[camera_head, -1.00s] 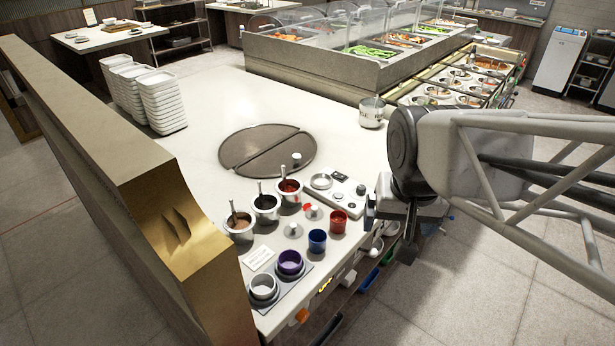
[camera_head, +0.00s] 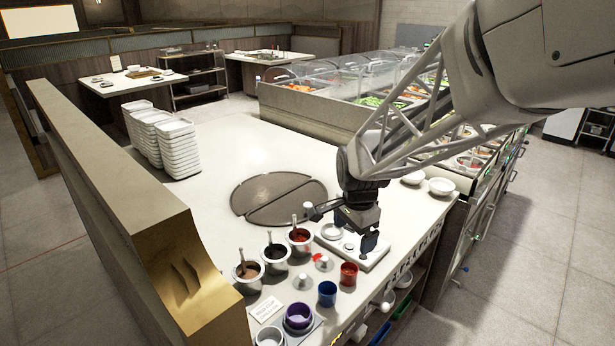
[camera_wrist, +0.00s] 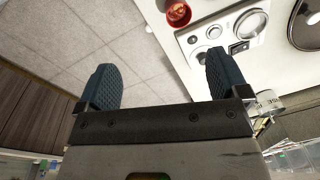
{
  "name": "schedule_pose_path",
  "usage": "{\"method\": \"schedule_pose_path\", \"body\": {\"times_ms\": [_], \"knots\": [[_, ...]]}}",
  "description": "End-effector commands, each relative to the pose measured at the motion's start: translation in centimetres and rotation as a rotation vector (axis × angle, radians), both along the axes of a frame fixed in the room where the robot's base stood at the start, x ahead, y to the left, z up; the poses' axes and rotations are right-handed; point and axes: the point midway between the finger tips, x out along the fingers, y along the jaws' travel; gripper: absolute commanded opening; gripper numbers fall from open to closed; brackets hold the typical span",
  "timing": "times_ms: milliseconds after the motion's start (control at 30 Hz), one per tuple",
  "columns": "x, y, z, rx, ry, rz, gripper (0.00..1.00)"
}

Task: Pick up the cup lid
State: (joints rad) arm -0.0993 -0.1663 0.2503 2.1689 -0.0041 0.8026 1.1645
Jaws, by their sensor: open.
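Small pale knobbed pieces that look like lids stand on the counter (camera_head: 225,150): one (camera_head: 303,282) left of the blue cup (camera_head: 327,293), another (camera_head: 320,262) with red around it, near the red cup (camera_head: 349,274). I cannot tell which is the cup lid. My gripper (camera_head: 357,232) is above the pale panel (camera_head: 375,257) at the counter's right side and hides part of it. In the wrist view my gripper (camera_wrist: 160,72) is open and empty, with bare floor between its fingers. The red cup (camera_wrist: 178,13) and panel (camera_wrist: 222,60) lie beyond the fingertips.
Three sauce wells with spoons (camera_head: 275,256) stand left of the panel. A purple cup (camera_head: 299,315) and a white cup (camera_head: 269,337) are at the front. White trays (camera_head: 180,150) are stacked at the back left. A brass-ended partition (camera_head: 190,270) borders the left side.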

Motion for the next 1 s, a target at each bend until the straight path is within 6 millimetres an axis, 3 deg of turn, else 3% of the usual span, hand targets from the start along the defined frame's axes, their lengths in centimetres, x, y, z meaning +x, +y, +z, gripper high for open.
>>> {"method": "schedule_pose_path", "body": {"times_ms": [500, 733, 1000], "knots": [[9.6, 4.1, -9.4, 0.021, 0.066, -0.450, 0.93], [11.8, 5.3, -12.5, 0.021, 0.082, -0.584, 0.93], [12.4, 5.7, -13.3, 0.021, 0.084, -0.622, 0.93]]}}
